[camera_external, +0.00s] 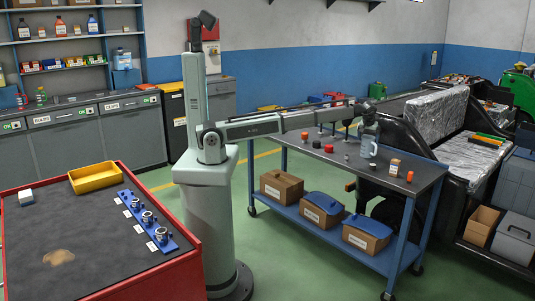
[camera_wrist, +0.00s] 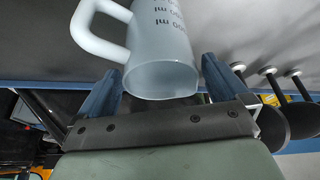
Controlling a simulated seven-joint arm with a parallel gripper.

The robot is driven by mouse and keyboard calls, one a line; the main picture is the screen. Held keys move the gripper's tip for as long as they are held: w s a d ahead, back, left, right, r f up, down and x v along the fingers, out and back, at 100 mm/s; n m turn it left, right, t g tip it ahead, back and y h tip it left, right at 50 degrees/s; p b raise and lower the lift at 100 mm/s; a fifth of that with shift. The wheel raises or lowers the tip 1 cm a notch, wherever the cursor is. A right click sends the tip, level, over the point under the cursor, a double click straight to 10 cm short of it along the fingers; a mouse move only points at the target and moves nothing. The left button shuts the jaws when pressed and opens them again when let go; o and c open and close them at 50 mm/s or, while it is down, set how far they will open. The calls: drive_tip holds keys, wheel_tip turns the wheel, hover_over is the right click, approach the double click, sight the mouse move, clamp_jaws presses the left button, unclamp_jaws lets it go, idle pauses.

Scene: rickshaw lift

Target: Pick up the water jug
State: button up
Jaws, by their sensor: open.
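The water jug (camera_external: 368,148) is a pale translucent measuring jug standing on the dark top of the blue-framed cart. In the wrist view the jug (camera_wrist: 165,60) fills the top middle, with its white handle (camera_wrist: 88,25) to the left and dark "ml" markings on its side. My gripper (camera_external: 367,126) is over the jug in the external view. In the wrist view my gripper (camera_wrist: 160,88) is open, with one blue finger on each side of the jug's rim end. I cannot tell whether the fingers touch it. The far end of the jug is out of the wrist view.
The cart top (camera_external: 330,164) also bears several small red, orange and dark items left of the jug. Cardboard boxes (camera_external: 281,187) sit on the lower shelf.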

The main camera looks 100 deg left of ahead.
drive_tip(key=shift+d+x, duration=0.2)
drive_tip(key=shift+x, duration=2.05)
drive_tip(key=c, duration=1)
drive_tip(key=shift+r, duration=0.15)
